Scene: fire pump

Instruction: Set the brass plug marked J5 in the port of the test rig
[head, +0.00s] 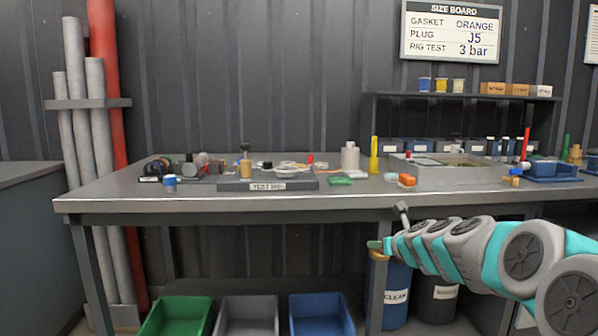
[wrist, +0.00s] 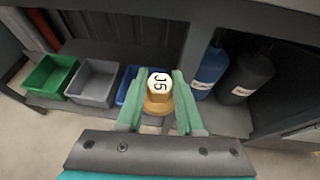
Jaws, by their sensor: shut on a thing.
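The brass plug (wrist: 159,104) has a white top marked J5. It sits between the two green fingers of my gripper (wrist: 157,82), which is shut on it. In the head view my gripper (head: 378,245) is in front of the bench, below the top's front edge, and the plug shows as a small brass piece (head: 378,255) under it. The test rig (head: 230,185) is a low grey block with a label on its front, on the bench to the left of my gripper. A brass piece with a dark top (head: 245,168) stands at the rig. I cannot make out the port.
The bench top (head: 130,190) carries loose parts, a green block (head: 341,182), a white bottle (head: 350,157) and a shallow tray (head: 450,174). Under it are green (head: 178,316), grey (head: 247,316) and blue (head: 321,316) bins and drums. The size board (head: 450,31) reads PLUG J5.

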